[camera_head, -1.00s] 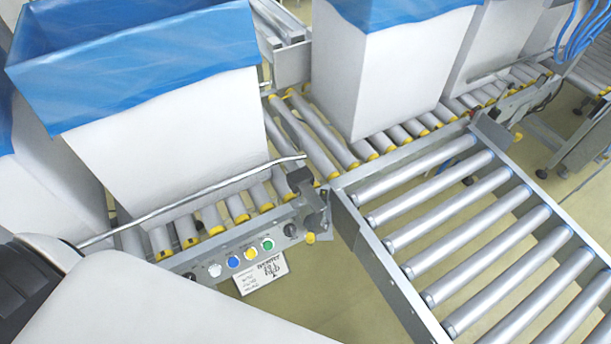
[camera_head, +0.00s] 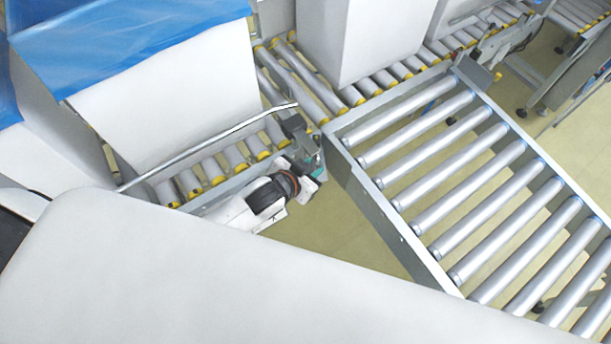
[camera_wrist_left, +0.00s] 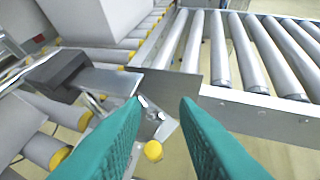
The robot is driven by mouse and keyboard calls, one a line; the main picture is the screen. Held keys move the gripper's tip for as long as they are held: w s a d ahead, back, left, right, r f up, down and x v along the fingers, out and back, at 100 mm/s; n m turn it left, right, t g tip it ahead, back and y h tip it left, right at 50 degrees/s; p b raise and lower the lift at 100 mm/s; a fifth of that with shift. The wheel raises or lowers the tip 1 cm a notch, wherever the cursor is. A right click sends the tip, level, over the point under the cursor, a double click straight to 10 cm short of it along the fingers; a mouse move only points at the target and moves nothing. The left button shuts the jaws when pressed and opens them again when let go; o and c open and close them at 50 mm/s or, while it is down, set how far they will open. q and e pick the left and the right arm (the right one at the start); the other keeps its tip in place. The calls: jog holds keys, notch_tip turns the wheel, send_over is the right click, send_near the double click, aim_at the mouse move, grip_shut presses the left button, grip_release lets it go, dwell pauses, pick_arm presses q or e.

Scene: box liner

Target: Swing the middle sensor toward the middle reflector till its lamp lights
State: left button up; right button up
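My left gripper (camera_head: 312,164) reaches the metal bracket at the near side rail's corner, where the roller lines meet. In the left wrist view its two teal fingers (camera_wrist_left: 160,103) are apart. A small metal bracket piece (camera_wrist_left: 150,122) with dark spots shows in the gap, nearer the left finger; a yellow round cap (camera_wrist_left: 153,151) is below it. I cannot tell whether the fingers touch the bracket. A dark block (camera_wrist_left: 58,70) sits to the left, also seen in the head view (camera_head: 294,124). I cannot clearly identify the middle sensor, its lamp or the reflector. My right gripper is out of view.
A white box with a blue liner (camera_head: 150,30) stands on the rollers behind a guide rod (camera_head: 215,137). Another white box (camera_head: 350,45) stands farther along. A wide roller conveyor (camera_head: 470,180) lies at right. My white arm covers the lower left of the head view.

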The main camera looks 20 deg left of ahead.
pick_arm(q)
jog(key=w+d+r+m+t+h, duration=0.1)
jog(key=w+d+r+m+h, duration=0.3)
jog(key=w+d+m+h, duration=0.15)
jog(key=a+m+g+h, duration=0.1)
jog(key=s+a+m+g+h, duration=0.1)
jog(key=a+m+g+h, duration=0.1)
jog(key=a+f+m+g+h, duration=0.1)
jog(key=a+m+g, duration=0.1)
jog(key=shift+s+a+h, duration=0.1)
jog(key=shift+s+h, duration=0.25)
jog(key=s+a+m+g, duration=0.25)
jog(key=a+g, duration=0.25)
jog(key=a, duration=0.4)
notch_tip(320, 180, down, 10)
jog(key=r+b, duration=0.1)
jog(key=b, duration=0.8)
jog(key=shift+n, duration=0.4)
jog(key=shift+s+r+b+x, duration=0.15)
jog(key=shift+b+x, duration=0.15)
jog(key=shift+x, duration=1.6)
jog(key=shift+s+r+b+x, duration=0.15)
jog(key=shift+b+x, duration=0.1)
jog(key=shift+x, duration=1.7)
jog(key=shift+d, duration=0.15)
grip_shut()
